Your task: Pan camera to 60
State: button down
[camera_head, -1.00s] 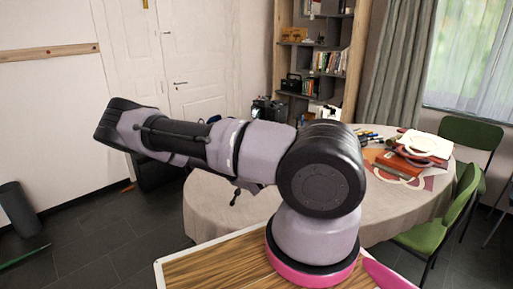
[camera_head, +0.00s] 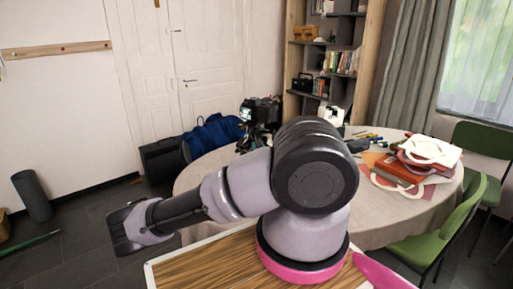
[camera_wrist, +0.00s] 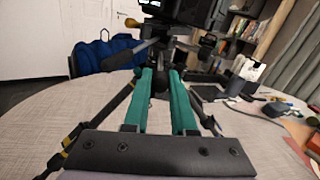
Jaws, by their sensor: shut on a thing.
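The camera (camera_head: 262,112) is a black device at the far side of the round table; its black tripod legs show near it. In the wrist view the camera (camera_wrist: 190,10) is cut off by the top edge, above the dark tripod head (camera_wrist: 165,45). My gripper (camera_wrist: 160,76) has two teal fingers pointing at the tripod head. They are shut on a dark, narrow part, probably the tripod's pan handle (camera_wrist: 159,83), mostly hidden between them. A yellow-orange knob (camera_wrist: 133,22) sticks out left of the head. In the head view my gripper is hidden behind my arm.
The round table (camera_head: 385,222) has a pale cloth. Books (camera_head: 405,168), pens and a white holder (camera_wrist: 250,70) lie on its right part. A blue jacket or bag (camera_head: 213,133) is behind it. Green chairs (camera_head: 440,225) stand at right. The table's left part is clear.

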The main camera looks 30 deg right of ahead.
jog(key=shift+d+f, duration=0.1)
dwell(0.5)
jog(key=c, duration=0.7)
grip_release()
jog(key=shift+c, duration=0.2)
